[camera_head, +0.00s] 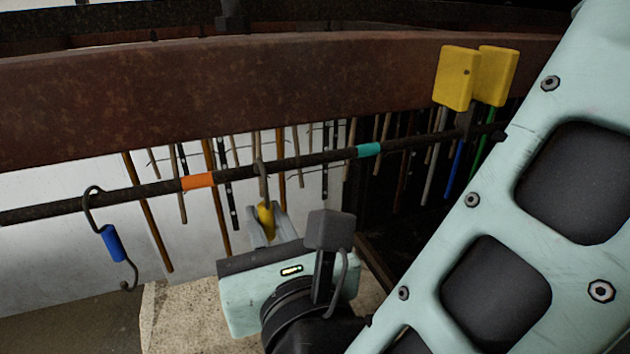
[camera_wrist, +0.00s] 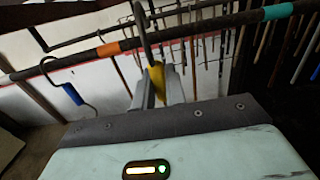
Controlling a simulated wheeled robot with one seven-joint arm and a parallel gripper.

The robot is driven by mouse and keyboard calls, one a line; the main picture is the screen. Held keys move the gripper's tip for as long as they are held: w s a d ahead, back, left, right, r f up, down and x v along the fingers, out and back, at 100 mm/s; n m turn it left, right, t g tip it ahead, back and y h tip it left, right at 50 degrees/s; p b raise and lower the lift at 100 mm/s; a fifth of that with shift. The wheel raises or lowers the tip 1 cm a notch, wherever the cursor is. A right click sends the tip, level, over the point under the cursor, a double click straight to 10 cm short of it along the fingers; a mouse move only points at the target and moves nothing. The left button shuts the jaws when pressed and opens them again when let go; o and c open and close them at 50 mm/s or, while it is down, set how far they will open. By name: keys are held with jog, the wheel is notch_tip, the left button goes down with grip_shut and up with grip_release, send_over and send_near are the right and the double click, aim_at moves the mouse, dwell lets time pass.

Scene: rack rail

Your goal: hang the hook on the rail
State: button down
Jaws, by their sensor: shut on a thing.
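The dark rail (camera_head: 320,158) runs across the view, with an orange band (camera_head: 198,181) and a teal band (camera_head: 369,150). It also shows in the wrist view (camera_wrist: 190,31). My gripper (camera_head: 265,228) is below the rail, between the bands and nearer the orange one. It is shut on the yellow grip of a grey metal hook (camera_head: 263,190), also seen in the wrist view (camera_wrist: 147,40). The hook is upright, its top crossing the rail and rising above it. I cannot tell whether it rests on the rail. The fingers partly hide the grip, and the hook's lower end is hidden.
A hook with a blue grip (camera_head: 111,243) hangs on the rail left of the orange band. Two yellow blocks (camera_head: 457,78) are above the rail's right end. A rusty beam (camera_head: 250,85) runs above and behind. Several thin rods hang behind the rail.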

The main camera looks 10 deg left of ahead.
jog(key=shift+p+x, duration=0.85)
jog(key=shift+x, duration=1)
jog(key=f+b, duration=0.1)
jog(key=w+f+b, duration=0.1)
jog(key=b, duration=0.1)
jog(key=shift+w+a+b, duration=0.25)
jog(key=shift+a+b, duration=0.05)
jog(key=shift+a, duration=0.1)
jog(key=shift+f+b, duration=0.3)
jog(key=shift+b, duration=0.25)
jog(key=c, duration=1.4)
grip_release()
jog(key=shift+o, duration=0.2)
